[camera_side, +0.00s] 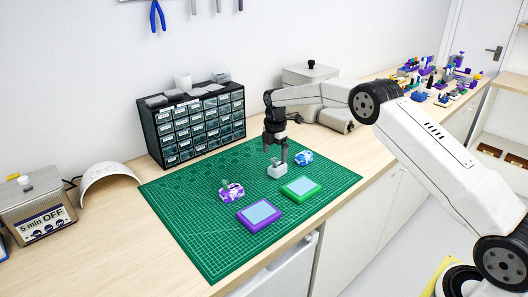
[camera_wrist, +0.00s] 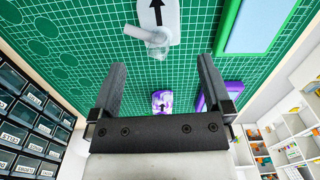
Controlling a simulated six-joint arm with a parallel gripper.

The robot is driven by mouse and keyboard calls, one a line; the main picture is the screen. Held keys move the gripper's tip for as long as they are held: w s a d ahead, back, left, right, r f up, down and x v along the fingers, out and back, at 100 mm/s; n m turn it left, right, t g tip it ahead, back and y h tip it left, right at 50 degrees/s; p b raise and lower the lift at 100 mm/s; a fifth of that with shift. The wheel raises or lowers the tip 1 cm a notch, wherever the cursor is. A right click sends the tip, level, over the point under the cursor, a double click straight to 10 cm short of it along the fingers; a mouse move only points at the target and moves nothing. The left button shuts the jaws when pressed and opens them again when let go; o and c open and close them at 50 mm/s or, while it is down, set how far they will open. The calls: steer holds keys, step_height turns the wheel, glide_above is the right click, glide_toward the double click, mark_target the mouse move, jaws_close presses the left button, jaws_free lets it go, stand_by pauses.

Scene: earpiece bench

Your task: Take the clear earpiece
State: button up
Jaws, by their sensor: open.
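A clear, whitish earpiece (camera_wrist: 152,36) shows at the top of the wrist view, on a pale block (camera_wrist: 167,12) with a black arrow. In the side view the pale grey block (camera_side: 277,171) stands on the green mat directly below my gripper (camera_side: 276,152); the earpiece there is small and partly hidden by the fingers. In the wrist view my gripper (camera_wrist: 161,66) is open and empty, and the earpiece lies above the gap between its fingertips. I cannot tell whether the fingers touch it.
A purple-white block (camera_side: 232,192) with a small piece on it and a blue-white block (camera_side: 304,157) stand on the cutting mat (camera_side: 190,215). Purple-framed (camera_side: 259,215) and green-framed (camera_side: 301,188) pads lie in front. A drawer cabinet (camera_side: 195,125) stands behind.

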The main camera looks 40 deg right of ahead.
mark_target(275, 167)
steer(key=shift+f, duration=0.8)
steer(key=shift+d+f, duration=0.1)
steer(key=shift+f, duration=2.5)
steer(key=shift+c, duration=0.2)
jaws_close()
steer(key=shift+r, duration=0.15)
